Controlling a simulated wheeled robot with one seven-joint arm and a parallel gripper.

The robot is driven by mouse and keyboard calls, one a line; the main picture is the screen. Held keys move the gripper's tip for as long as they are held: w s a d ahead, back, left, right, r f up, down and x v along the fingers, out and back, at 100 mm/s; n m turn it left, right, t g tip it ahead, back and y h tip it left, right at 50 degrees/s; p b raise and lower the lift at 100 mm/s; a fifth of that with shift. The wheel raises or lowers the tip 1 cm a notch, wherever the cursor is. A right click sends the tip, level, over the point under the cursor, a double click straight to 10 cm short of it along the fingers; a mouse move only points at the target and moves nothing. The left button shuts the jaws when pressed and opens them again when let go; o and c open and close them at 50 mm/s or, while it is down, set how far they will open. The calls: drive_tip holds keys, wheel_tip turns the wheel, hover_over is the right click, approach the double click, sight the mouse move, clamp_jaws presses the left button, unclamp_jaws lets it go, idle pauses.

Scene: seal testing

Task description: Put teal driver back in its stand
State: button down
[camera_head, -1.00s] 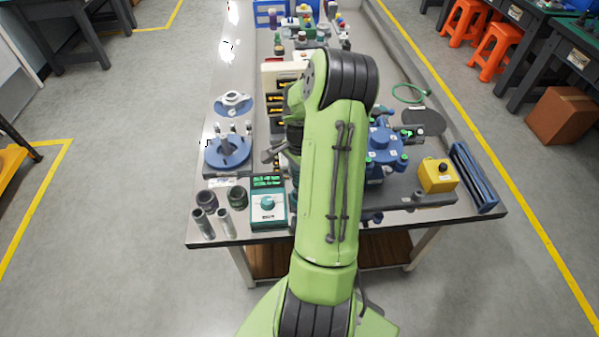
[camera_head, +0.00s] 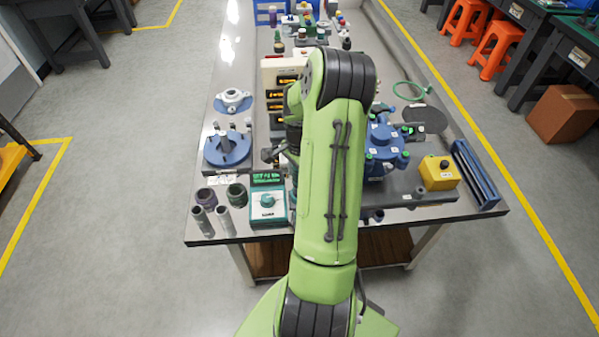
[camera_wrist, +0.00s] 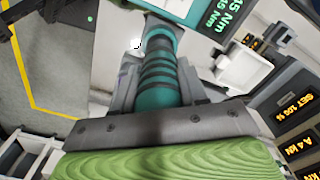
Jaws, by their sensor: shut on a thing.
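The teal driver (camera_wrist: 158,82) has a dark-banded grip and shows in the wrist view. My gripper (camera_wrist: 160,92) is shut on it, with a grey finger on either side of the grip. The driver's far end lies close to the teal meter with the "15 Nm" display (camera_wrist: 208,14); I cannot tell whether they touch. In the head view my arm covers most of the gripper, and I cannot make out the driver there. I cannot pick out the driver's stand in either view.
The teal meter (camera_head: 268,203) stands at the table's front edge, beside dark rings and metal tubes (camera_head: 203,221). A blue round fixture (camera_head: 227,150) is to the left. A blue flanged housing (camera_head: 382,150) and yellow button box (camera_head: 437,173) are to the right. Display units (camera_head: 279,78) stand behind.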

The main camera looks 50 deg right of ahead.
drive_tip(key=shift+f+b, duration=0.5)
drive_tip(key=shift+f, duration=0.15)
idle(0.7)
drive_tip(key=c, duration=0.5)
unclamp_jaws()
wheel_tip(320, 180, up, 9)
drive_tip(key=p, duration=0.7)
drive_tip(key=shift+r, duration=0.15)
drive_tip(key=shift+f, duration=0.2)
